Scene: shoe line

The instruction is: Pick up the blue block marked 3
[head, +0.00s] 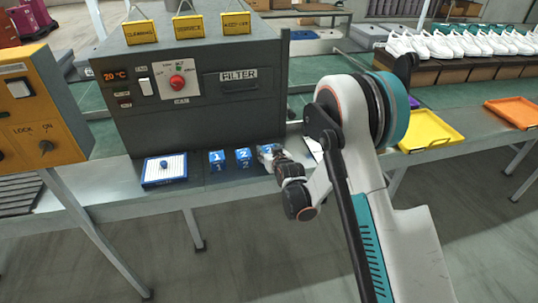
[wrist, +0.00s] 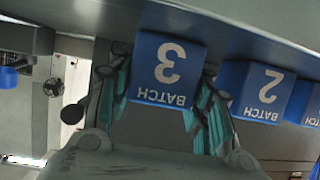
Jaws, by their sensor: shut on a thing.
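The blue block marked 3 (wrist: 165,72) sits between the teal-padded fingers of my gripper (wrist: 163,105) in the wrist view. Its face reads BATCH 3, upside down there. My gripper is shut on it. In the head view my gripper (head: 269,153) is at the counter, just right of the block marked 2, and mostly hides block 3. I cannot tell whether block 3 is touching the counter. The blue block marked 2 (head: 243,158) stands beside it, also seen in the wrist view (wrist: 262,92). The block marked 1 (head: 217,160) is further left.
A grey control cabinet (head: 200,110) stands close behind the blocks. A blue-edged white tray (head: 164,170) with a small blue knob lies left on the counter. A yellow tray (head: 430,130) and an orange tray (head: 514,112) lie right. White shoes (head: 460,46) line the back.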

